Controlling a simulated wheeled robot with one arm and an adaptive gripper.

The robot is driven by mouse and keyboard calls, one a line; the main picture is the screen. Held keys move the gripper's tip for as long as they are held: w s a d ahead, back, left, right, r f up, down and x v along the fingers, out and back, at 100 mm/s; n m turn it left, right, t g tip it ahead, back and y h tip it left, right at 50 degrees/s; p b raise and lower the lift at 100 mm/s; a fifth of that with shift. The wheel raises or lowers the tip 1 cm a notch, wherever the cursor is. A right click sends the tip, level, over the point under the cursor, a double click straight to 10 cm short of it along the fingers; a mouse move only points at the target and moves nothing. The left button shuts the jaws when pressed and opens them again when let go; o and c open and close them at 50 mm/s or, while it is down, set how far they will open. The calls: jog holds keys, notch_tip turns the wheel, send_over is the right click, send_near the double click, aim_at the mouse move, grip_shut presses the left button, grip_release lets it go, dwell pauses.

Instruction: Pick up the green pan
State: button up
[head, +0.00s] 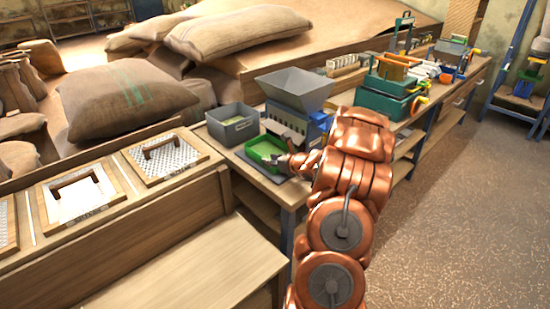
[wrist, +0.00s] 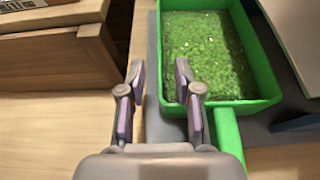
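The green pan (head: 259,158) sits on a dark mat on the bench, below the grey hopper machine, and holds greenish-yellow grain. In the wrist view the pan (wrist: 265,62) fills the upper right, and its green handle (wrist: 229,138) runs down toward the camera. My gripper (wrist: 160,82) is open and empty. Its fingers lie to the left of the handle, with the right finger close beside it; whether they touch is unclear. The handle is not between the fingers. In the head view my gripper (head: 284,160) is at the pan's near right side, and my arm hides the handle.
A grey bin (head: 232,128) stands left of the pan. The hopper machine (head: 293,92) stands behind it. Wooden hatches with handles (head: 165,158) are on the left, and burlap sacks (head: 125,97) lie behind. Green boxes (head: 386,98) stand farther along the bench. The floor at right is clear.

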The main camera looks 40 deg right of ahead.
jog(key=shift+p+x, duration=0.6)
jog(key=shift+x, duration=2)
grip_shut()
